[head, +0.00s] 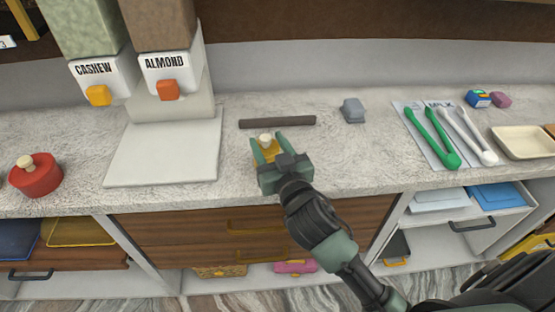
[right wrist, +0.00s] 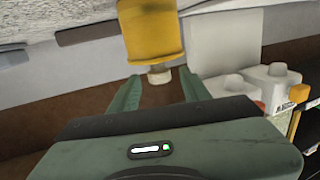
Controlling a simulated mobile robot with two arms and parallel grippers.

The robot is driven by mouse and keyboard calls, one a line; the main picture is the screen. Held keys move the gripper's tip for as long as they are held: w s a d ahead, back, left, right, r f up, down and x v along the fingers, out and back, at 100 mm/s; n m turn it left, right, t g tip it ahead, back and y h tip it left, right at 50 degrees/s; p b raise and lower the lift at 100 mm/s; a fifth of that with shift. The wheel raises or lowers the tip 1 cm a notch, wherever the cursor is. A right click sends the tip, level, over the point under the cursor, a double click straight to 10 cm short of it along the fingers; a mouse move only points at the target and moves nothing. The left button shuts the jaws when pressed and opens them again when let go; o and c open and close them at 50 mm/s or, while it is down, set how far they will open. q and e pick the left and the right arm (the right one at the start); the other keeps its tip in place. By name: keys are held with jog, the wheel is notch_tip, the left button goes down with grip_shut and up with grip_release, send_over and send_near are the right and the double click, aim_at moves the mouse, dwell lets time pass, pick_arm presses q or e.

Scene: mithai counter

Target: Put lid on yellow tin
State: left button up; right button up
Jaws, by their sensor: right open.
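The yellow tin (head: 270,154) stands on the counter in the middle of the head view, partly hidden by my right gripper (head: 269,147). In the right wrist view, which is upside down, the tin (right wrist: 152,30) is a yellow cylinder. A yellow lid with a cream knob (right wrist: 159,76) appears to sit on it, with no clear gap. The knob also shows in the head view (head: 265,139). My right gripper is open, its green fingers on either side of the knob; contact cannot be told. My left gripper is not in view.
A red tin with a knobbed lid (head: 36,177) stands far left. The cashew dispenser (head: 100,75) and almond dispenser (head: 165,70) stand behind a white board (head: 165,150). A dark bar (head: 277,122) and a grey block (head: 353,110) lie behind the yellow tin. Green tongs (head: 432,138) lie right.

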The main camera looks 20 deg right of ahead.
jog(key=s+b, duration=0.1)
jog(key=s, duration=0.5)
jog(key=shift+s+r, duration=0.25)
jog(key=shift+s, duration=0.1)
jog(key=shift+s+f, duration=0.1)
